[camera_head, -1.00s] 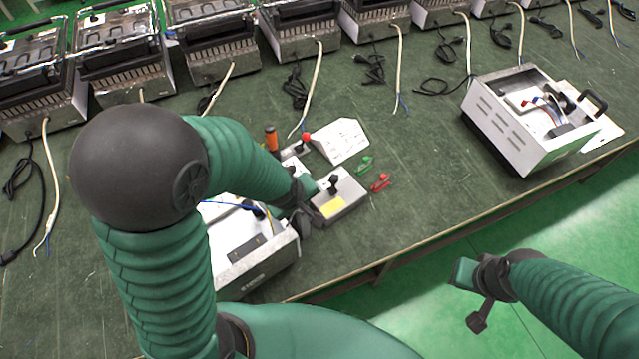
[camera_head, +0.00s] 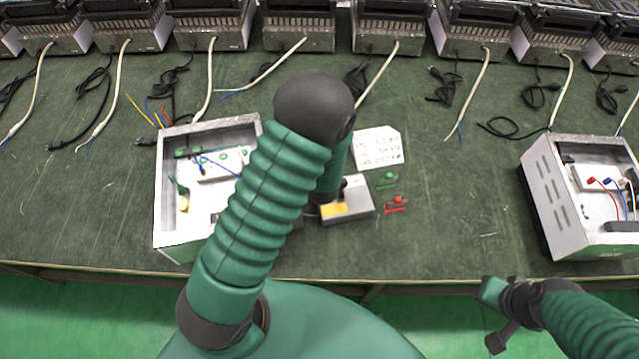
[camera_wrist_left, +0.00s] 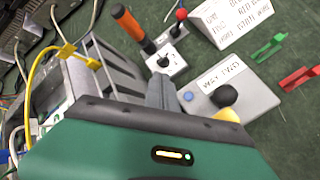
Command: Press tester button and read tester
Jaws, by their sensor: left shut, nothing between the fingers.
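A grey box with a yellow label and a black knob, which looks like the tester (camera_head: 350,203), sits on the green table right of my left arm. In the left wrist view the tester (camera_wrist_left: 245,100) shows a small blue button (camera_wrist_left: 188,97) and a white label. My left gripper (camera_wrist_left: 163,92) is shut and empty, its tips close beside the tester's button end; I cannot tell whether they touch. In the head view my arm mostly hides this gripper. My right gripper (camera_head: 492,315) hangs beyond the table's front edge; its jaw opening is unclear.
An open white housing (camera_head: 172,215) with wires stands left of my arm, another (camera_head: 560,205) at the right. A lettered white block (camera_head: 378,148), green clip (camera_head: 386,181) and red clip (camera_head: 396,204) lie near the tester. An orange-handled tool (camera_wrist_left: 132,28) and red-knobbed device (camera_wrist_left: 166,62) stand close.

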